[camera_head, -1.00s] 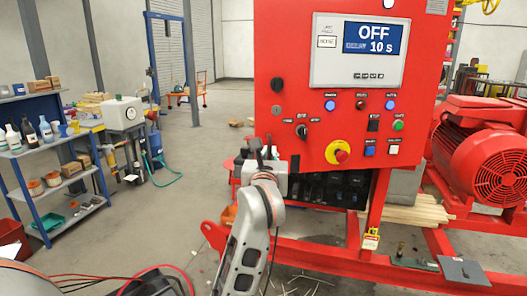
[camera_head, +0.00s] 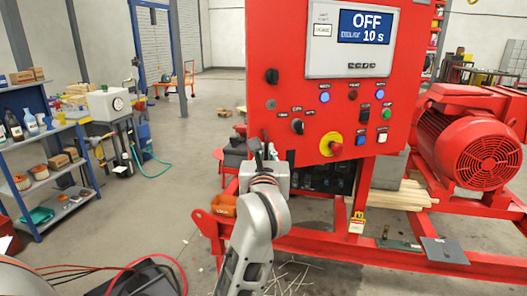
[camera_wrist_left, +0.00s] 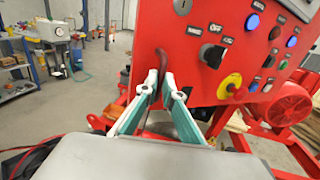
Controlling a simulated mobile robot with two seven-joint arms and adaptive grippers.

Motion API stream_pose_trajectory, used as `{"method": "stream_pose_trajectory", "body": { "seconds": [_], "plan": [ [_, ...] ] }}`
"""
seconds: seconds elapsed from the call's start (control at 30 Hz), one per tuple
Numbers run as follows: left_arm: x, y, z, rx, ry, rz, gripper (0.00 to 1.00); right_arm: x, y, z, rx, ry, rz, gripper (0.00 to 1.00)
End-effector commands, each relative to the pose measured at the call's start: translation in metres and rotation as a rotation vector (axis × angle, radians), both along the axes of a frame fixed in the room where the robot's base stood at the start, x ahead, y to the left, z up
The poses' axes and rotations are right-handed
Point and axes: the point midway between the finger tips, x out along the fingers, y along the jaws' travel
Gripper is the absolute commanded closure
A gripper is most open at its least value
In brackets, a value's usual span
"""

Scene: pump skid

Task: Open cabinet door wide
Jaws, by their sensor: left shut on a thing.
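The red cabinet door (camera_head: 290,75) fills the upper right of the head view, with a screen reading OFF, several knobs and buttons, and a red-yellow stop knob. It also shows in the left wrist view (camera_wrist_left: 180,45). My left gripper (camera_head: 264,160) is at the door's lower left corner. In the left wrist view its two pale fingers (camera_wrist_left: 160,92) close on a dark curved bar (camera_wrist_left: 163,64) by the door's edge. Whether this bar is the door's handle, I cannot tell. The door looks turned at an angle. My right gripper is out of view.
A red skid frame (camera_head: 320,241) runs low below the cabinet, with a red motor (camera_head: 470,145) at right. A blue shelf (camera_head: 52,122) stands at far left. Open floor (camera_head: 165,190) lies left of the door.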

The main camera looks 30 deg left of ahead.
Motion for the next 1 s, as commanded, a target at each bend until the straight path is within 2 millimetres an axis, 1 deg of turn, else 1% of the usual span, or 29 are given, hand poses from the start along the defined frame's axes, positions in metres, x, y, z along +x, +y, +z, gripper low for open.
{"method": "stream_pose_trajectory", "body": {
  "seconds": [0.03,0.07,0.1,0.17,0.63,0.73,0.87,0.97,1.0],
  "plan": [
    [0.003,-0.011,0.002,0.0,-0.002,-0.025,1.0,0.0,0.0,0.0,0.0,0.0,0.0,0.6],
    [0.003,-0.011,0.002,0.0,-0.002,-0.025,1.0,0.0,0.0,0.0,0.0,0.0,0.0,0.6],
    [0.003,-0.011,0.002,0.0,-0.003,-0.025,0.91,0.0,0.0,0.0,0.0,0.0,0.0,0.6],
    [0.003,-0.011,0.002,0.0,-0.002,-0.025,0.76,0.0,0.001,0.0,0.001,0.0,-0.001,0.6],
    [0.002,-0.008,0.001,0.0,-0.001,-0.018,0.76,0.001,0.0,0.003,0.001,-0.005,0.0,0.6],
    [0.002,-0.007,0.004,-0.001,-0.002,-0.017,0.76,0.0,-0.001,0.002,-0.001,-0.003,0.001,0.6],
    [0.002,-0.007,0.02,-0.002,-0.007,-0.017,0.76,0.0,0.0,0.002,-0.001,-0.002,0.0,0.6],
    [0.002,-0.007,0.04,-0.001,-0.01,-0.017,0.76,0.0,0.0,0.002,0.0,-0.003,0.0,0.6],
    [0.001,-0.007,0.05,0.001,-0.014,-0.016,0.76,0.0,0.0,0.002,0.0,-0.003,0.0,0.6]
  ]
}}
